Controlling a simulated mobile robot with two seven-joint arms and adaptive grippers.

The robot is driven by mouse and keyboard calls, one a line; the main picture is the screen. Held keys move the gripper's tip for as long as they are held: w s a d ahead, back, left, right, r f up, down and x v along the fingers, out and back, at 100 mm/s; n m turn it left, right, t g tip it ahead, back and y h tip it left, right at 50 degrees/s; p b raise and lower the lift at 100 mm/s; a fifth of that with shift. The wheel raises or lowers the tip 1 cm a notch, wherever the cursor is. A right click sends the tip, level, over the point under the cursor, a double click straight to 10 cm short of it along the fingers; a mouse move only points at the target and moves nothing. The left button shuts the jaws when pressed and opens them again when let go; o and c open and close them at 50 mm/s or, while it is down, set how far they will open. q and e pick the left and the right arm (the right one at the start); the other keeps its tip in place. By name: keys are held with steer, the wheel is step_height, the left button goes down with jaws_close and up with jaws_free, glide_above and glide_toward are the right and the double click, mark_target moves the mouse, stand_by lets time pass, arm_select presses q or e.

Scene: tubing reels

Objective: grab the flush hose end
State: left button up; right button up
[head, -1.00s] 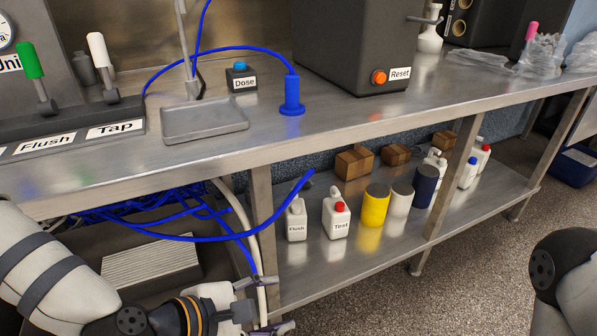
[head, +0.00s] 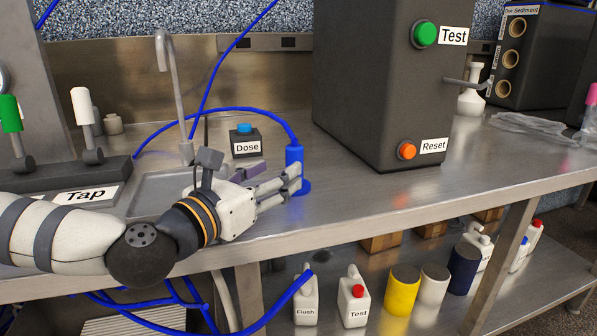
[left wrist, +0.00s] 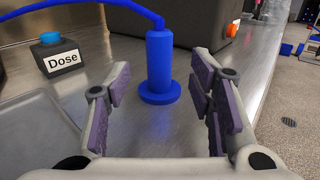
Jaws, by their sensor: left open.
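A blue hose (head: 225,112) arches over the bench into the top of an upright blue cylinder with a round foot (head: 294,157), which stands on the steel top. My left gripper (head: 289,181) is above the bench at this cylinder. In the left wrist view, the cylinder (left wrist: 160,65) stands straight ahead, between the spread, empty fingers and apart from them. Another blue hose has its free end (head: 302,283) below the bench edge, near the bottle labelled Flush (head: 306,302). No label marks either hose as the flush one. My right gripper is out of view.
The Dose button box (head: 246,148) stands behind my left gripper, and a metal tray (head: 140,200) with a tap spout lies to its left. A large dark machine (head: 375,90) with Test and Reset buttons stands to the right. The front bench top (head: 400,205) is clear.

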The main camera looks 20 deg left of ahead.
mark_target(289, 162)
arm_select(q)
steer(key=x, duration=0.7)
steer(key=shift+a+r, duration=0.1)
jaws_close()
